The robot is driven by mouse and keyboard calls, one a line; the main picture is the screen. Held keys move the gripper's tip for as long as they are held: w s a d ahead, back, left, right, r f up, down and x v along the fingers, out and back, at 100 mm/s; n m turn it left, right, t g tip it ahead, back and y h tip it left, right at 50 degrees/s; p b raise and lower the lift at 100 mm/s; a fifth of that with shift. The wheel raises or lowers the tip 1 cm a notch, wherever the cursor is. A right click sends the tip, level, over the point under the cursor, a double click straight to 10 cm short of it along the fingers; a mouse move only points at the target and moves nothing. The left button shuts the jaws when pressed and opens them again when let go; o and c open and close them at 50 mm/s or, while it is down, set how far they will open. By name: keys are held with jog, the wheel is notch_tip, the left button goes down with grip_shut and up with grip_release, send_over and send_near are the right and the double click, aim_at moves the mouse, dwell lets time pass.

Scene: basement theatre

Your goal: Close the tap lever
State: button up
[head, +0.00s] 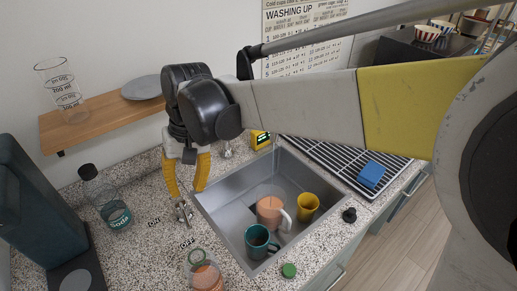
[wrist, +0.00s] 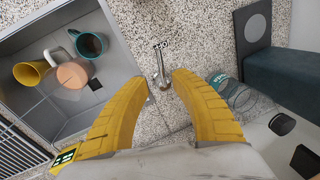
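A small metal tap lever (head: 183,211) stands on the speckled counter just left of the sink (head: 226,218). My gripper (head: 186,191) has two yellow fingers, spread apart and empty, pointing down above the lever. In the wrist view the lever (wrist: 161,68) shows in the gap between the open fingertips (wrist: 159,79). I cannot tell whether a finger touches it. A thin stream of water (head: 275,160) seems to fall into the sink; my arm hides the spout above it.
The sink holds a pink mug (head: 270,211), a teal mug (head: 259,242) and a yellow cup (head: 307,207). A soap bottle (head: 114,213) stands left of the lever, and a glass jar (head: 205,274) in front. A wooden shelf (head: 105,122) is behind.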

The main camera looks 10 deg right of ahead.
grip_shut()
jog(key=n+y+p, duration=0.1)
jog(key=n+p, duration=0.7)
jog(key=n, duration=1)
send_over(185, 214)
jog(key=s+a, duration=0.3)
notch_tip(185, 214, down, 3)
jog(key=shift+g, duration=0.3)
jog(key=b+x, duration=0.3)
jog(key=x, duration=0.7)
jog(key=shift+w+d+f, duration=0.1)
jog(key=shift+d+f, duration=0.05)
jog(key=shift+f, duration=0.05)
jog(key=d, duration=0.1)
jog(key=w+d+r, duration=0.1)
jog(key=d, duration=0.1)
jog(key=shift+w+d, duration=0.1)
jog(key=shift+w, duration=0.05)
jog(key=shift+w+d+r, duration=0.1)
jog(key=shift+w+d, duration=0.05)
